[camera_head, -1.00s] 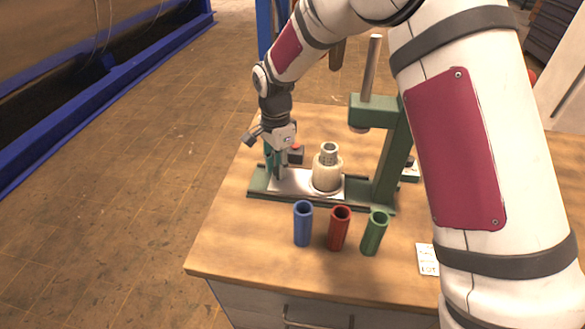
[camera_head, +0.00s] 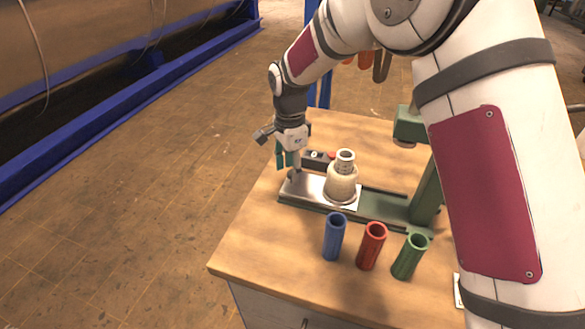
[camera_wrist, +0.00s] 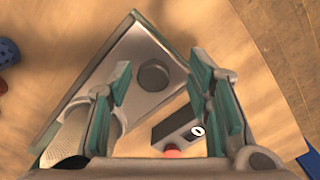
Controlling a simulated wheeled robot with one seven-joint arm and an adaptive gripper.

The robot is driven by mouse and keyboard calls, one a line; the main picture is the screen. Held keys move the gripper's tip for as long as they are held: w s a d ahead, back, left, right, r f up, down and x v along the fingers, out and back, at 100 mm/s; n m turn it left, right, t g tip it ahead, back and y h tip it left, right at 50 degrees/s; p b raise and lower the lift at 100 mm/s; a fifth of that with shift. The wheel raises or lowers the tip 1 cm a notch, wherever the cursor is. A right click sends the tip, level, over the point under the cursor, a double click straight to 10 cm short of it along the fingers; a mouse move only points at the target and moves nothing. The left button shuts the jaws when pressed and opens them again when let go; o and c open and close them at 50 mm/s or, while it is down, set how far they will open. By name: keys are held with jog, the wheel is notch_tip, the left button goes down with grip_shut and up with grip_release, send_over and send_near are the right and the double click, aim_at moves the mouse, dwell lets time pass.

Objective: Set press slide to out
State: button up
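The press slide (camera_head: 312,186) is a silver plate on the green press base (camera_head: 380,209), with a beige pot (camera_head: 342,184) on it. The plate sits at the left end of the base, with the pot well left of the press ram (camera_head: 405,143). My gripper (camera_head: 289,166) is above the plate's left end. In the wrist view, my gripper (camera_wrist: 160,73) has its teal fingers apart. A round dark knob (camera_wrist: 152,75) on the slide (camera_wrist: 130,66) shows between them, with a gap on the right. Nothing is held.
A dark box with a red button (camera_head: 320,159) lies behind the slide. Blue (camera_head: 334,237), red (camera_head: 371,247) and green (camera_head: 409,257) tubes stand in front of the base. The wooden table (camera_head: 260,245) is clear at front left.

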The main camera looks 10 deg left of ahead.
jog(key=shift+d, duration=0.1)
notch_tip(320, 180, up, 12)
dwell(0.6)
jog(key=s+d+r+n+t, duration=0.1)
jog(key=s+d+r+n, duration=0.2)
jog(key=s+d+r, duration=0.45)
jog(key=s+d+r+n+t, duration=0.15)
jog(key=s+d+r, duration=0.35)
jog(key=d, duration=0.5)
jog(key=s+d+f+n+t+p, duration=0.1)
jog(key=s+d+n, duration=0.2)
jog(key=s, duration=0.7)
jog(key=s+d+f+n, duration=0.1)
jog(key=s+d+n, duration=0.2)
jog(key=s+d, duration=0.3)
jog(key=s, duration=0.4)
jog(key=shift+d+f+n+t+p, duration=0.2)
jog(key=shift+d+n+t+p, duration=0.15)
jog(key=shift+d+p, duration=0.05)
